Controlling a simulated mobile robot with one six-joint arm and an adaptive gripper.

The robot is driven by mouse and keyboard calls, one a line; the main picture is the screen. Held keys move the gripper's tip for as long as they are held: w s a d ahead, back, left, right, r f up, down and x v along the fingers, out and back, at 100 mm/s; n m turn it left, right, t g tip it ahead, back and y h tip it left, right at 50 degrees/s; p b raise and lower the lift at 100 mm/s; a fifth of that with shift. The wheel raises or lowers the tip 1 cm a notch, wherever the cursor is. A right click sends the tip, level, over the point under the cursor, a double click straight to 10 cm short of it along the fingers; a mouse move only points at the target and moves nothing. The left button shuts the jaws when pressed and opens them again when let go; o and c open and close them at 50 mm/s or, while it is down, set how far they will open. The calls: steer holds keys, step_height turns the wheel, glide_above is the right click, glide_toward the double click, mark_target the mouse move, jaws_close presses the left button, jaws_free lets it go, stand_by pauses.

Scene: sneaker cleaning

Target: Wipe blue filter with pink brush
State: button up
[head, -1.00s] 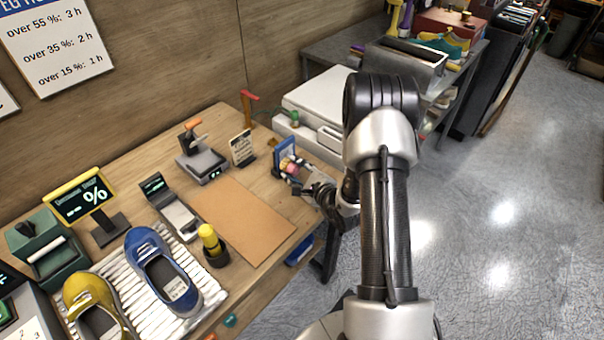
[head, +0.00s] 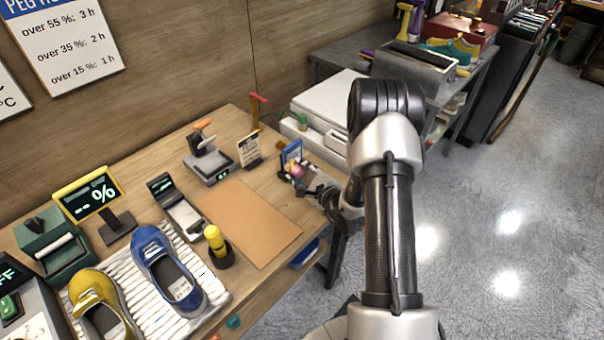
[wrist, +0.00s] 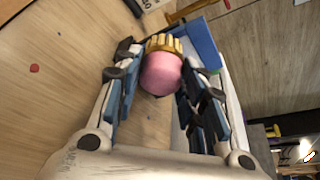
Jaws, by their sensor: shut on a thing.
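The pink brush (wrist: 161,74) with a ribbed gold end sits between my fingers in the wrist view. My gripper (wrist: 155,82) is shut on it. In the head view the pink brush (head: 298,169) shows small at my gripper (head: 303,176), near the table's right edge. The blue filter (head: 291,150) looks like an upright blue frame just behind the brush. Its blue side also shows in the wrist view (wrist: 201,43), close beyond the brush. I cannot tell whether brush and filter touch. My fingers hide part of the brush.
A small sign (head: 248,150) and a grey device with an orange handle (head: 207,160) stand left of the filter. A white box (head: 325,110) stands behind it. A brown mat (head: 250,222) is clear. A blue shoe (head: 168,270) and yellow shoe (head: 100,305) lie on the left.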

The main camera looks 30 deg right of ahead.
steer(key=shift+w+a, duration=0.3)
steer(key=shift+w, duration=0.5)
steer(key=shift+w+d+b, duration=0.25)
steer(key=shift+d+b, duration=0.2)
steer(key=shift+d, duration=0.4)
steer(key=shift+w+d+b, duration=0.25)
steer(key=shift+d+b, duration=0.15)
steer(key=shift+d, duration=0.4)
steer(key=shift+w+d+b, duration=0.35)
steer(key=shift+d+b, duration=0.1)
steer(key=shift+d, duration=0.35)
steer(key=shift+w+d+b, duration=0.35)
steer(key=shift+d+b, duration=0.05)
steer(key=shift+d, duration=0.35)
steer(key=shift+s+a+b, duration=0.35)
steer(key=shift+a, duration=0.45)
steer(key=shift+s+a+b, duration=0.3)
steer(key=shift+a, duration=0.5)
steer(key=shift+s+a, duration=0.25)
steer(key=shift+a, duration=0.6)
steer(key=shift+s+a, duration=0.25)
steer(key=shift+a, duration=0.55)
steer(key=shift+s, duration=0.1)
steer(key=shift+s+d, duration=0.35)
steer(key=shift+s, duration=0.55)
steer(key=shift+s+d, duration=0.35)
steer(key=shift+s, duration=0.6)
steer(key=shift+s+d, duration=0.35)
steer(key=shift+s, duration=0.55)
